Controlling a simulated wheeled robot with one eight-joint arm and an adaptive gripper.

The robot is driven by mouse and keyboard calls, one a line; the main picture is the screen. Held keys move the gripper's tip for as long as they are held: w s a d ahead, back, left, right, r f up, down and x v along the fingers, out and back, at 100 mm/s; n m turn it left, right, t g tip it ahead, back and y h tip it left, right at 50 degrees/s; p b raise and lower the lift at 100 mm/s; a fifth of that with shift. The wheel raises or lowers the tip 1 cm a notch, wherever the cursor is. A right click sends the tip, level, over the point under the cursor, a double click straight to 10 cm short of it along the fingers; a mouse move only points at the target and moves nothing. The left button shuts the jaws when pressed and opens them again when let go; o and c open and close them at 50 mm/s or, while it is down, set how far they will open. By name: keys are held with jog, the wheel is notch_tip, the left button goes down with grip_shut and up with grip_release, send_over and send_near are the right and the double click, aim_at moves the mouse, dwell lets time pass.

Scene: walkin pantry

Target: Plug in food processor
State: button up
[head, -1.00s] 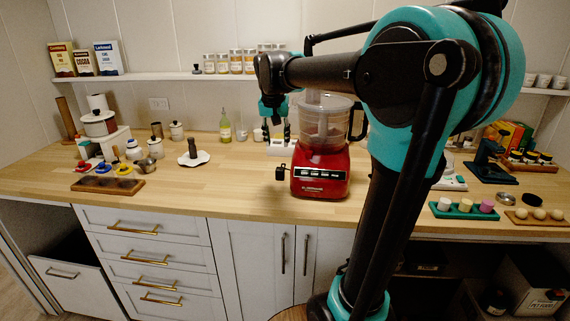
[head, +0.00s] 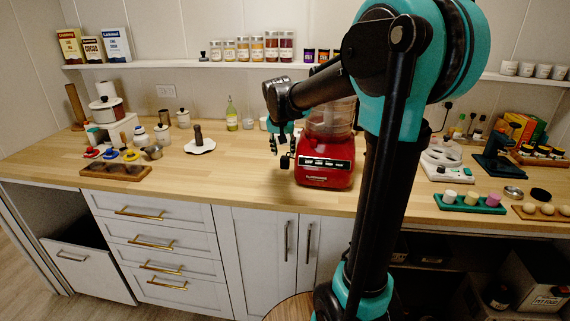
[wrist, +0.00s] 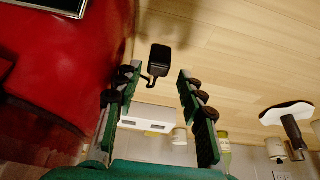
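The red food processor (head: 325,172) stands upright on the wooden counter, partly behind my arm. A small black plug (head: 285,162) is at its lower left side; in the wrist view the plug (wrist: 159,58) lies ahead of the fingertips, with a short bent piece of cord. My gripper (head: 282,146) points down just above the plug, left of the food processor. In the wrist view my gripper (wrist: 158,75) is open, with nothing between its fingers. The red body is close beside the left finger. A wall outlet (head: 166,91) is on the back wall.
A white block with dark slots (wrist: 148,119) shows behind the fingers in the wrist view. Bare counter lies left of the plug.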

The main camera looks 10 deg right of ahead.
aim_at(285, 157)
jog(key=w+f, duration=0.2)
jog(key=f, duration=0.1)
jog(key=shift+w+d+f, duration=0.2)
jog(key=shift+w+d, duration=0.05)
jog(key=shift+d, duration=0.15)
jog(key=shift+w+f, duration=0.15)
jog(key=shift+f, duration=0.3)
grip_shut()
jog(key=shift+r, duration=0.1)
